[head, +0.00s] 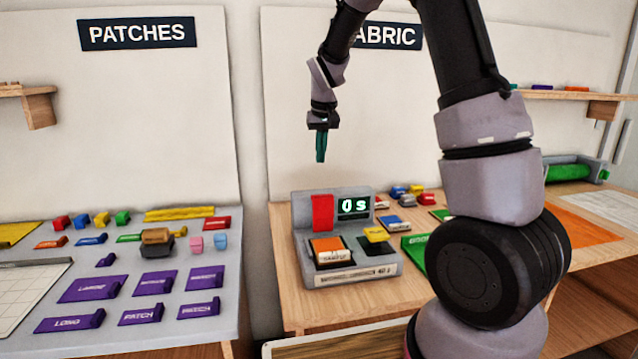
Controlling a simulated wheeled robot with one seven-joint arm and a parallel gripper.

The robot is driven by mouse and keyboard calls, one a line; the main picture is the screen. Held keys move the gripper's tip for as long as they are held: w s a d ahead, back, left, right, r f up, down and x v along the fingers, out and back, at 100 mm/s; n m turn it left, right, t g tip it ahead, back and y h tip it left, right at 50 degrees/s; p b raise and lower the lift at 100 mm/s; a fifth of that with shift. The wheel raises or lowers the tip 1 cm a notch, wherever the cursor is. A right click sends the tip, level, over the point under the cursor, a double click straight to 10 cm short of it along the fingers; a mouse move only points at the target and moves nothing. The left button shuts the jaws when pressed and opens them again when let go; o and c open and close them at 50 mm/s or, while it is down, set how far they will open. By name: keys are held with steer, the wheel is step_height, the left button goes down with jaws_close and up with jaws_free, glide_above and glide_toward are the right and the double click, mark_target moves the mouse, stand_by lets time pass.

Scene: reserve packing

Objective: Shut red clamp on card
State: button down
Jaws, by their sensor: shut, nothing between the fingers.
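The red clamp (322,213) stands upright at the back left of a grey device (350,275), next to a display that reads "0 s". An orange and white card (330,250) lies in the device's left black bay, in front of the clamp. The clamp is raised, apart from the card. My gripper (320,159) points down in the air above the clamp, with its teal fingers shut and empty. A gap shows between the fingertips and the clamp's top.
A yellow tab (377,235) stands at the device's right black bay. Small coloured blocks and a green sheet (414,246) lie right of the device. A grey table (215,330) at left holds purple labelled pieces. My arm hides part of the right side.

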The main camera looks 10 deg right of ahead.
mark_target(323, 213)
steer(key=x, duration=1)
steer(key=shift+w, duration=0.1)
steer(key=shift+s+a+f, duration=0.1)
steer(key=shift+s, duration=0.3)
steer(key=shift+s+r, duration=0.2)
steer(key=shift+s, duration=1.35)
steer(key=shift+s, duration=0.1)
